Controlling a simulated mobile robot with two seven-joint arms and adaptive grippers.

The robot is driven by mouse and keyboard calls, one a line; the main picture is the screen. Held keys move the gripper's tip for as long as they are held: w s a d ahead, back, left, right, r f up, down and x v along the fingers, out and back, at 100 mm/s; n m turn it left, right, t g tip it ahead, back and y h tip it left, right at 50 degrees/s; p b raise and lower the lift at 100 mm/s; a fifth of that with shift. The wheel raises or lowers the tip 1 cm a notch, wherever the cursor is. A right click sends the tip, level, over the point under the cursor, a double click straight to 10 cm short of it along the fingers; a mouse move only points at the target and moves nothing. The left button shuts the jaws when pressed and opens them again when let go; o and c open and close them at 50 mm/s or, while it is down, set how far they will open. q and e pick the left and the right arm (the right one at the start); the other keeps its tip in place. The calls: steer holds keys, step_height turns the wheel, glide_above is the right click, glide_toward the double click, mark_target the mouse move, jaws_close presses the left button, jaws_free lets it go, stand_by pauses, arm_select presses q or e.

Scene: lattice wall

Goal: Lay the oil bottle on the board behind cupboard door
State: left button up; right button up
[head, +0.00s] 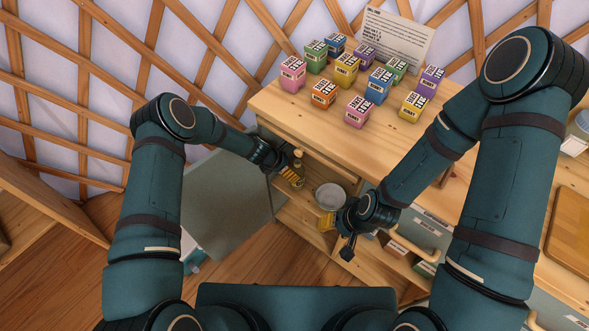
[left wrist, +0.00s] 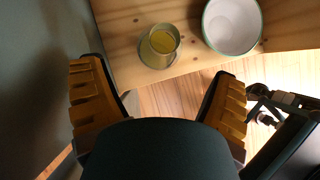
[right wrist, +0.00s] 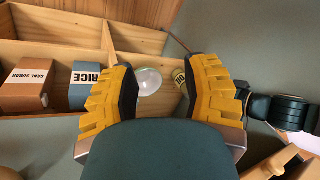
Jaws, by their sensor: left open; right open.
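The oil bottle (head: 298,162) is greenish with a yellow label and seems to stand upright on the wooden board (head: 312,212) inside the cupboard. The grey-green cupboard door (head: 228,205) is open, swung out to the left. My left gripper (head: 286,172) is open beside the bottle; its wrist view shows the bottle (left wrist: 160,45) beyond the gap between the fingers (left wrist: 158,90), apart from both. My right gripper (head: 338,222) is open and empty, near the front of the bowl. In the right wrist view, the right finger partly hides the bottle (right wrist: 180,78).
A pale bowl (head: 330,196) stands on the board right of the bottle. Several coloured boxes (head: 345,70) and a printed card (head: 393,42) are on the cupboard top. Cane sugar (right wrist: 27,85) and rice (right wrist: 85,84) boxes sit in compartments. A drawer front with a handle (head: 415,248) lies right.

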arm_select(q)
steer(key=s+a+r+m, duration=0.2)
steer(key=s+r+m, duration=0.2)
steer(key=s+m, duration=0.3)
steer(key=s+a+r+m+g+y, duration=0.1)
steer(key=s+r+m, duration=0.3)
steer(key=s+m, duration=0.4)
steer(key=s+a+r+m+y, duration=0.1)
steer(key=s+a+r+m, duration=0.2)
steer(key=s, duration=0.9)
step_height(320, 180, up, 2)
steer(key=m, duration=0.4)
steer(key=shift+s+g, duration=0.4)
steer(key=shift+a, duration=0.1)
